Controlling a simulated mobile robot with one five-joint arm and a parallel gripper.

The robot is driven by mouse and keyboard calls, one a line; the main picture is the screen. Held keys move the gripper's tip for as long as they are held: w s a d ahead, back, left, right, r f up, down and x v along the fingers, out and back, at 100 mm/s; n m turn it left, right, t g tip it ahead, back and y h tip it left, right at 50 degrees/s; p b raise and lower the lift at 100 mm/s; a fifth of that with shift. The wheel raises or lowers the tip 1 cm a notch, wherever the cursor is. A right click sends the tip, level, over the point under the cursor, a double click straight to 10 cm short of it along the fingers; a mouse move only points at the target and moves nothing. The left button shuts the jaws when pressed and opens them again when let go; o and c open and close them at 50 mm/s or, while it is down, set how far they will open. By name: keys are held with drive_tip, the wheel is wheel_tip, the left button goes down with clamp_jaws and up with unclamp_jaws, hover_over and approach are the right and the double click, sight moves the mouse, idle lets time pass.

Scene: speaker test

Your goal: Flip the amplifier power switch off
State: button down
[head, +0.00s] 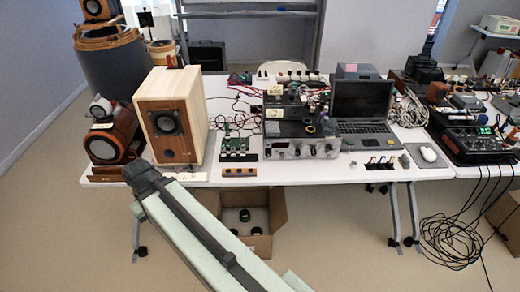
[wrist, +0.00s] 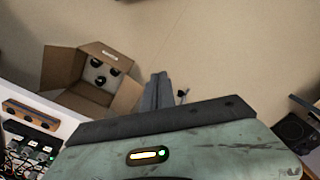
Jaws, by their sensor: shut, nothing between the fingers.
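The amplifier (head: 303,149) is a black-topped unit with a silver front panel and several knobs. It sits near the front edge of the white table in the head view. I cannot make out its power switch at this size. My gripper (head: 133,168) is at the end of my pale green arm, in front of the table's front edge and well left of the amplifier. In the wrist view my gripper (wrist: 159,77) is shut and empty, with bare floor beyond it. The amplifier does not show in the wrist view.
A wooden speaker (head: 172,120) stands behind my gripper. A green circuit board (head: 234,147) and a small knobbed wooden panel (head: 240,171) lie left of the amplifier. A laptop (head: 362,108) is right of it. A cardboard box (head: 282,209) is under the table.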

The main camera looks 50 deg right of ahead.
drive_tip(key=shift+a+r, duration=0.1)
drive_tip(key=w+d+f+m+t+y+b, duration=0.25)
drive_tip(key=d+f+m+t+b, duration=0.2)
drive_tip(key=d+m+b, duration=0.5)
drive_tip(key=w+d+f+m+t+y+b, duration=0.1)
drive_tip(key=d+f+m+t+y+b, duration=0.35)
drive_tip(key=d, duration=0.85)
drive_tip(key=s+d+r+m+t+h+b, duration=0.1)
drive_tip(key=s+d+m+t+h+b, duration=0.1)
drive_tip(key=d, duration=0.6)
drive_tip(key=s+d+r+m+t+h+b, duration=0.1)
drive_tip(key=s+d+m+t+h+b, duration=0.1)
drive_tip(key=s+d+m+b, duration=0.3)
drive_tip(key=s+d+r+m+t+h+b, duration=0.1)
drive_tip(key=s+d+m+t+h+b, duration=0.1)
drive_tip(key=d+m, duration=0.4)
drive_tip(key=s+d+t+b, duration=0.1)
drive_tip(key=s+d+b, duration=0.1)
drive_tip(key=d, duration=0.3)
drive_tip(key=shift+s+d+r, duration=0.25)
drive_tip(key=shift+d+r, duration=0.05)
drive_tip(key=shift+d, duration=0.1)
drive_tip(key=shift+w, duration=0.1)
